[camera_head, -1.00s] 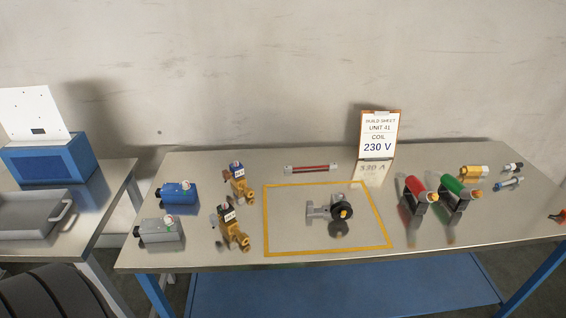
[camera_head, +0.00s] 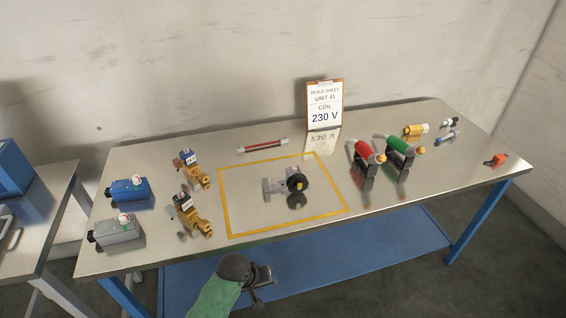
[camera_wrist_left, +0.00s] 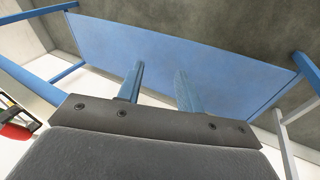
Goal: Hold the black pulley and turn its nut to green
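The black pulley (camera_head: 295,180) sits on the end of a grey bracket (camera_head: 272,190) inside the yellow outline on the table. My left gripper (camera_head: 263,288) is low in front of the table's front edge, well away from the pulley, and holds nothing. In the left wrist view its two fingers (camera_wrist_left: 160,85) stand apart with the blue lower shelf behind them. My right gripper is not in view.
A build sheet (camera_head: 324,104) reading "COIL 230 V" stands behind the yellow outline (camera_head: 228,234). Blue (camera_head: 128,191) and grey (camera_head: 118,232) units and two brass valves stand left. Red (camera_head: 363,152) and green (camera_head: 400,146) handled parts stand right. The outlined area is otherwise clear.

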